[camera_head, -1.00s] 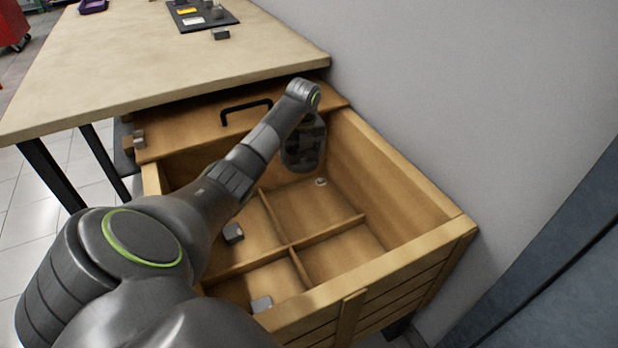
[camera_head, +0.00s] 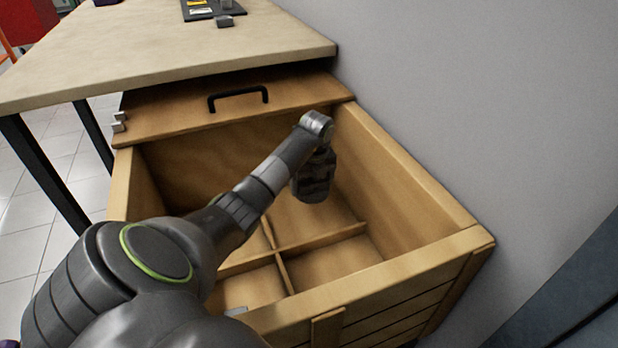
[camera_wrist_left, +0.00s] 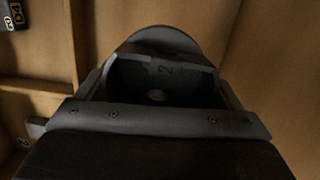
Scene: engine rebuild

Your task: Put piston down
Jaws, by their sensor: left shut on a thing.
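My left gripper (camera_head: 314,188) hangs down inside the wooden crate (camera_head: 400,270), near its right wall and above the divided floor. In the left wrist view the gripper (camera_wrist_left: 158,108) is shut on the piston (camera_wrist_left: 165,45). The piston is a dark round part with a "2" marked on it, and its rounded edge shows beyond the jaws. In the head view I cannot tell the piston from the dark gripper. The gap between it and the crate floor cannot be judged. My right gripper is not in view.
Thin dividers (camera_head: 320,242) split the crate floor into compartments. A grey block (camera_head: 236,311) lies at the near left, partly hidden by my arm. A lid with a black handle (camera_head: 238,97) is at the crate's back, beside the table (camera_head: 170,50). A grey wall stands right.

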